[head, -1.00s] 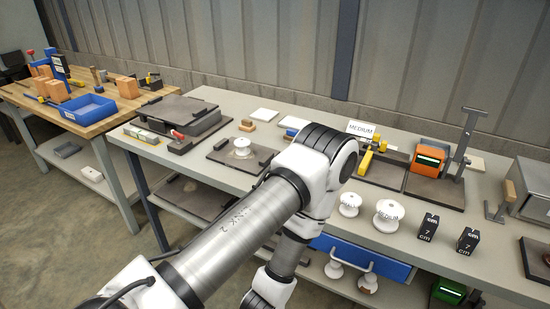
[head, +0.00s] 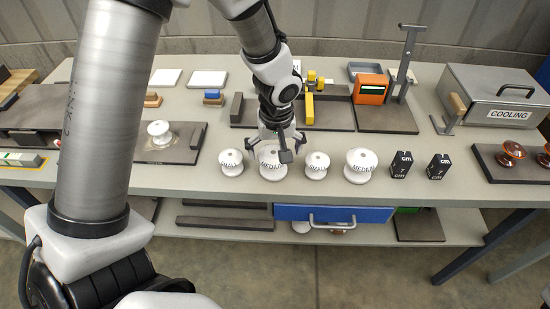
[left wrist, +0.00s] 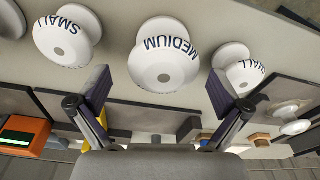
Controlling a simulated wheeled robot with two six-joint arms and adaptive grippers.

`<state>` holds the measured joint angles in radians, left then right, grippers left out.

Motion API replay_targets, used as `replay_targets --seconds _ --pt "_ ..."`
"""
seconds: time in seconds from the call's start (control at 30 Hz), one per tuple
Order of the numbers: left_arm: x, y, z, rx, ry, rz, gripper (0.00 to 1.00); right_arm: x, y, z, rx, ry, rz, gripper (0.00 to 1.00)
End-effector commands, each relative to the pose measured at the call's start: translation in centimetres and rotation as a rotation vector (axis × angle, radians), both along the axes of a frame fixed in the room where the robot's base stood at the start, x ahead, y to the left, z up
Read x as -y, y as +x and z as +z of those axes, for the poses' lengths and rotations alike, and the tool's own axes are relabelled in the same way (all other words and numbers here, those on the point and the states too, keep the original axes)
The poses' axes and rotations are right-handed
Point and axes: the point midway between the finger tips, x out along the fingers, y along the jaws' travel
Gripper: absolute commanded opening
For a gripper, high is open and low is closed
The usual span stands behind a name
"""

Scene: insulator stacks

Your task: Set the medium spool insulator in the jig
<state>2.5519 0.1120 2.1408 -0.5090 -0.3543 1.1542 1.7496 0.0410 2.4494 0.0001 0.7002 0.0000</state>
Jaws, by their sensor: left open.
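A white medium spool insulator (head: 272,174) stands upright near the front edge of the bench, its label facing me. My left gripper (head: 279,150) points down just above and partly over it in the head view. In the left wrist view this medium spool (left wrist: 163,62) lies ahead, between the lines of the spread, empty fingers (left wrist: 163,98). A dark fixture plate with a yellow clamp (head: 309,108), apparently the jig, lies behind the gripper; a sign behind it is mostly hidden by my arm. My right gripper is not in view.
Small spools (head: 231,164) and (head: 317,167) stand close on either side. A spool (head: 158,130) sits on a left plate. An orange device (head: 371,89) and cooling box (head: 500,95) stand behind right.

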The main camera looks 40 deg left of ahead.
Motion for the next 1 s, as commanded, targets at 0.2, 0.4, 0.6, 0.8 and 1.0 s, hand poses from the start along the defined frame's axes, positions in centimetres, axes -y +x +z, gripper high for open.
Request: replay_targets --seconds 0.2,0.4,0.6,0.8,1.0 --pt "-0.2 0.3 -2.8 -0.001 -0.001 0.000 1.00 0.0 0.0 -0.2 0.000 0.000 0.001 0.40" --pt "-0.2 0.3 -2.8 0.000 -0.001 0.000 0.93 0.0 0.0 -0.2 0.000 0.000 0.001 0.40" --pt "-0.2 0.3 -2.8 -0.001 -0.001 0.000 0.22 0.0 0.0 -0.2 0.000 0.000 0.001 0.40" --pt "-0.2 0.3 -2.8 -0.001 -0.001 -0.001 0.14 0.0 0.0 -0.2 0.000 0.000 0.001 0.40" --pt "-0.1 0.3 -2.4 -0.002 -0.001 -0.001 0.14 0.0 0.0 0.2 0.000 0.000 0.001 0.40"
